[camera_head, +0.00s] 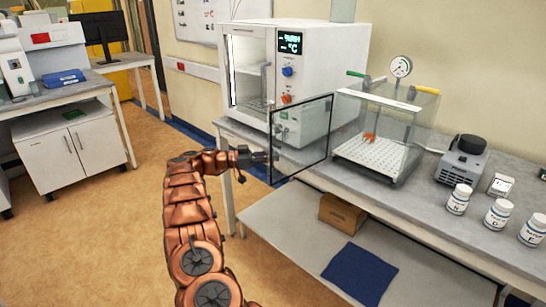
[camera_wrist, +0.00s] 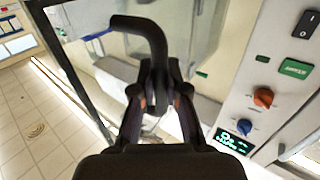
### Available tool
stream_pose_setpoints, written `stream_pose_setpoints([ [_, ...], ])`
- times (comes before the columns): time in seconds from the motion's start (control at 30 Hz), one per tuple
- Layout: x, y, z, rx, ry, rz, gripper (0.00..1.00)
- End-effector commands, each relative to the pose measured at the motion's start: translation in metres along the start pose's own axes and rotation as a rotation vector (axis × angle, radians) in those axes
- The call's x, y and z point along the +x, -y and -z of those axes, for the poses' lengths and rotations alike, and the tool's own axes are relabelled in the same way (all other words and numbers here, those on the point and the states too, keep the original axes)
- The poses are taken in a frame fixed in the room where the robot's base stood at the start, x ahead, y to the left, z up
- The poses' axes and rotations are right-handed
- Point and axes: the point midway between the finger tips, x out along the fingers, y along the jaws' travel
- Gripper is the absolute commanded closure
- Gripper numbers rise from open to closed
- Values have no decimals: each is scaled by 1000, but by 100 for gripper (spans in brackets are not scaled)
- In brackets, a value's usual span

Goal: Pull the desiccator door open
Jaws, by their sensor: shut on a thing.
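The desiccator (camera_head: 419,108) is a clear box with a gauge on top and a white perforated floor, on the grey bench. Its black-framed glass door (camera_head: 304,141) stands swung out to the left, apart from the box front, with its far edge by the box's left corner. My gripper (camera_head: 268,158) is at the door's near edge. In the wrist view my gripper (camera_wrist: 160,90) is shut on the black bent door handle (camera_wrist: 147,27), with the door frame (camera_wrist: 76,78) to the left. The handle's lower part is hidden between the fingers.
A white oven (camera_head: 330,60) with a display and knobs stands behind the door; its panel fills the wrist view's right. A pump (camera_head: 462,160) and white bottles (camera_head: 497,214) are to the right. A shelf below holds a box (camera_head: 341,213). The floor (camera_head: 110,240) at left is clear.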

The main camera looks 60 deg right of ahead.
Motion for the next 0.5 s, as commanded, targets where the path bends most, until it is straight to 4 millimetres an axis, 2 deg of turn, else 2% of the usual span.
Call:
stream_pose_setpoints([
  [0.07,4,-1,3,4,-2,-6,100],
  [0.1,4,-1,3,4,-2,-6,85],
  [0.33,1,0,2,2,-1,-1,61],
  [0.5,2,0,1,2,-1,-2,61],
])
